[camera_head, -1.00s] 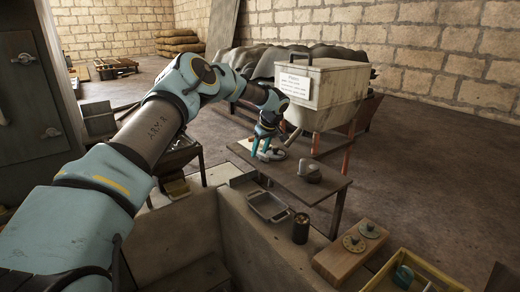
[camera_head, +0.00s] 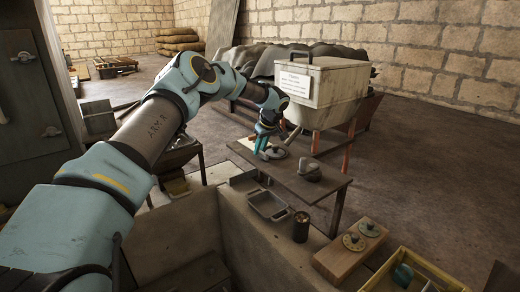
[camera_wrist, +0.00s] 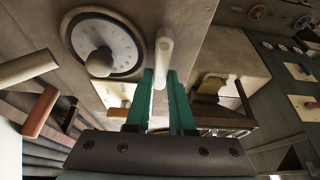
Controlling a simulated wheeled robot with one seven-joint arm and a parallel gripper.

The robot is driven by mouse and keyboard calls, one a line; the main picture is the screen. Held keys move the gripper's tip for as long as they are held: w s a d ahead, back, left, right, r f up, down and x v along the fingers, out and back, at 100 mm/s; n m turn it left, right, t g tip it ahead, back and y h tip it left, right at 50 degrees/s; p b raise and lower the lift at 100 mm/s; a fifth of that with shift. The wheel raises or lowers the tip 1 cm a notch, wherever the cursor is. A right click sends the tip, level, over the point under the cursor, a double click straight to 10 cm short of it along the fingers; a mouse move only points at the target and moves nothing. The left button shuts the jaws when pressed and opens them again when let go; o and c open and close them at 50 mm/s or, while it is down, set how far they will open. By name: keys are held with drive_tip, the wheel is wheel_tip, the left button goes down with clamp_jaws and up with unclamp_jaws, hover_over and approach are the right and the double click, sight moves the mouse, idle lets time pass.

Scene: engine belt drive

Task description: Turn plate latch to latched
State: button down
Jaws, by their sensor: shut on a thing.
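The pale, rounded latch lever (camera_wrist: 164,46) stands between the green fingertips of my gripper (camera_wrist: 161,76) in the wrist view. The fingers are shut on its near end, and its far end shows beyond them. Beside it, to the left, is a round dial plate (camera_wrist: 127,48) with a dark rim, marks around its face and a grey knob. In the head view my gripper (camera_head: 263,146) is low over the far part of the small brown table, next to the round plate (camera_head: 277,153). The lever is too small there to make out its angle.
A grey part (camera_head: 309,170) sits on the brown table (camera_head: 318,190), right of my gripper. A large pale hopper (camera_head: 325,95) stands close behind. A metal tray (camera_head: 267,206), a dark can (camera_head: 301,227) and a wooden block with two dials (camera_head: 345,258) are nearer.

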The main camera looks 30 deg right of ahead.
drive_tip(key=n+y, duration=0.1)
drive_tip(key=n, duration=0.2)
drive_tip(key=shift+s+a+n+g, duration=0.1)
drive_tip(key=shift+n+g, duration=0.2)
drive_tip(key=shift+g, duration=0.1)
drive_tip(key=shift+s+a+n+g+y, duration=0.1)
drive_tip(key=shift+n+g+y, duration=0.2)
drive_tip(key=shift+n, duration=0.6)
drive_tip(key=shift+a+n+g+y, duration=0.1)
drive_tip(key=shift+n+y, duration=0.3)
drive_tip(key=shift+n, duration=0.5)
drive_tip(key=c, duration=0.8)
unclamp_jaws()
drive_tip(key=shift+r, duration=0.1)
